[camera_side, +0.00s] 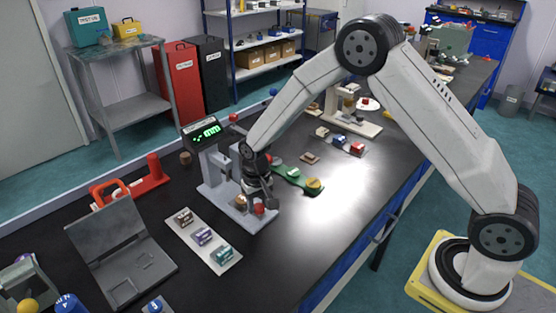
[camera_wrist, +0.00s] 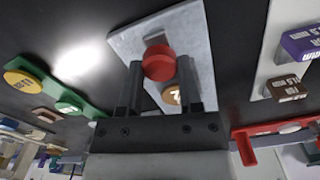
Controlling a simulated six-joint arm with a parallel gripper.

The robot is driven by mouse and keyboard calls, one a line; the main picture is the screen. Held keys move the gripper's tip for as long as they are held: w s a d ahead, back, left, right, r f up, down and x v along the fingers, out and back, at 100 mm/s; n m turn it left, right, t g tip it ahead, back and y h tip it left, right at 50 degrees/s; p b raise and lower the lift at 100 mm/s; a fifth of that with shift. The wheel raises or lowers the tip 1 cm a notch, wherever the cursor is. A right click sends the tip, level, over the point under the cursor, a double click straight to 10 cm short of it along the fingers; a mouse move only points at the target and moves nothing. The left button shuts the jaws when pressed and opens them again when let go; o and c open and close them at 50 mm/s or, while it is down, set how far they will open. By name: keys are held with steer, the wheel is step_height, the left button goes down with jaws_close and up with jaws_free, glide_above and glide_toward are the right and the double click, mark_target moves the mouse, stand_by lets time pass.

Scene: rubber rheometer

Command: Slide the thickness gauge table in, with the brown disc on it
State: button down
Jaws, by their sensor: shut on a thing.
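The thickness gauge (camera_side: 207,150) stands on the black bench, with a lit green display reading mm and a pale grey base plate (camera_side: 232,212). The base plate also shows in the wrist view (camera_wrist: 190,28). A red knob (camera_wrist: 158,62) sits at the front of the gauge table, between my fingers. My gripper (camera_wrist: 159,70) is shut on this knob; in the side view my gripper (camera_side: 259,198) is low over the plate. The brown disc (camera_wrist: 172,96), with a pale marking, shows behind the knob, partly covered by my gripper. How far the table is out is hard to tell.
A white strip with several labelled blocks (camera_side: 203,237) lies in front of the gauge. A green strip with a yellow disc (camera_side: 314,184) lies to the right. A grey open case (camera_side: 120,250) and a red stand (camera_side: 150,178) are left. Bare bench lies at front right.

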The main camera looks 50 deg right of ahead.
steer(key=shift+w, duration=1.4)
steer(key=shift+c, duration=1.3)
jaws_free()
steer(key=shift+s+r, duration=0.1)
steer(key=shift+r, duration=0.05)
step_height(320, 180, up, 8)
steer(key=shift+f, duration=0.2)
